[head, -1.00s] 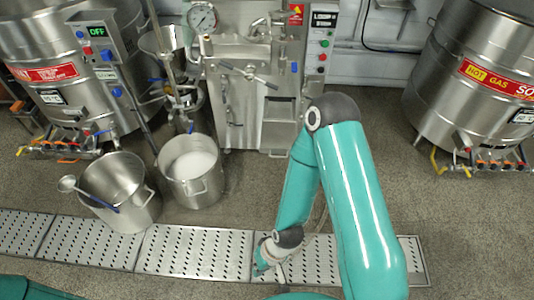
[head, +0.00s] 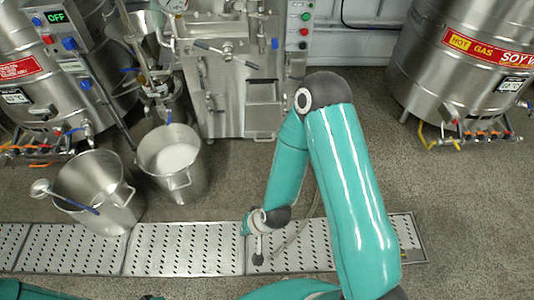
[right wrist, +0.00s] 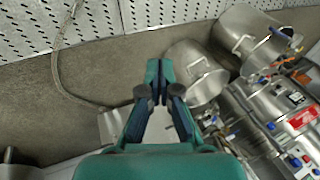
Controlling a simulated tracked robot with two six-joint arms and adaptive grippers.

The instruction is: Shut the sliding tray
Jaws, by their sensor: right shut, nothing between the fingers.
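The sliding tray appears to be the small rectangular metal tray (head: 262,93) low on the front of the steel machine in the head view. How far it stands out is hard to judge. A pale metal panel (right wrist: 112,123) beside the fingers in the right wrist view may be the same part, mostly hidden behind my gripper. My right gripper (right wrist: 159,70) is shut and empty, its fingertips together. In the head view my right arm bends down over the floor grating, with its wrist well in front of the machine and apart from the tray. My left gripper is not in view.
Two steel pots, one empty with a ladle (head: 96,188) and one with white contents (head: 173,160), stand left of the tray. A perforated floor grating (head: 185,248) runs across the front. A large kettle (head: 462,65) stands at right.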

